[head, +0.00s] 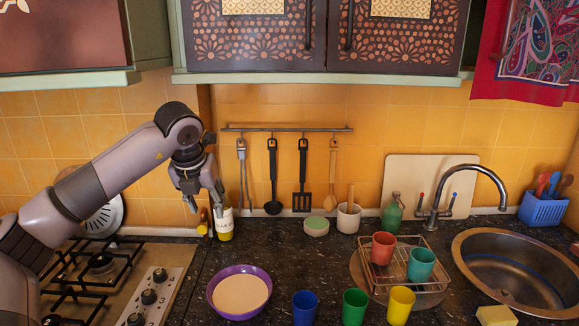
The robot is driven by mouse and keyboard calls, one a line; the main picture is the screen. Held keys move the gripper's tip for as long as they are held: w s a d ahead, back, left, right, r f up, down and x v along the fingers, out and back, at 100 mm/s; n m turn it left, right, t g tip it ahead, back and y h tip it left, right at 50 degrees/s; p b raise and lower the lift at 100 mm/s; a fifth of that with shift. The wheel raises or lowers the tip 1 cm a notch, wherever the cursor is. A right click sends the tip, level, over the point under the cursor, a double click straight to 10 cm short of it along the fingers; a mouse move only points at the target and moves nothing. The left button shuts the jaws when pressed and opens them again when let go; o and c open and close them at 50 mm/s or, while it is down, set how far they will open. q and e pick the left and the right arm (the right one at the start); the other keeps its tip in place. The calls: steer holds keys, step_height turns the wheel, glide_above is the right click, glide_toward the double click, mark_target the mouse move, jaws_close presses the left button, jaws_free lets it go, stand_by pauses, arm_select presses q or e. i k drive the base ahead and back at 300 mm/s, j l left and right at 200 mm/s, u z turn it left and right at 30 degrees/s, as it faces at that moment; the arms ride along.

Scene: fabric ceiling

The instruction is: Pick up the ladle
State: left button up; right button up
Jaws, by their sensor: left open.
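The black ladle (273,206) hangs upright from the wall rail (290,128), bowl at the bottom, just above the back of the counter. My left gripper (207,205) is open and empty, pointing down to the left of the ladle. It is apart from the ladle, with a hanging metal utensil (243,170) between them in the picture. My right gripper is not in view.
A slotted black turner (301,180) and a wooden spoon (332,180) hang right of the ladle. A yellow-white bottle (224,226) stands just below my left gripper. A purple bowl (215,305), several cups and a dish rack (372,283) occupy the counter.

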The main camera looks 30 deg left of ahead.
mark_target(273, 207)
steer(key=i, duration=0.85)
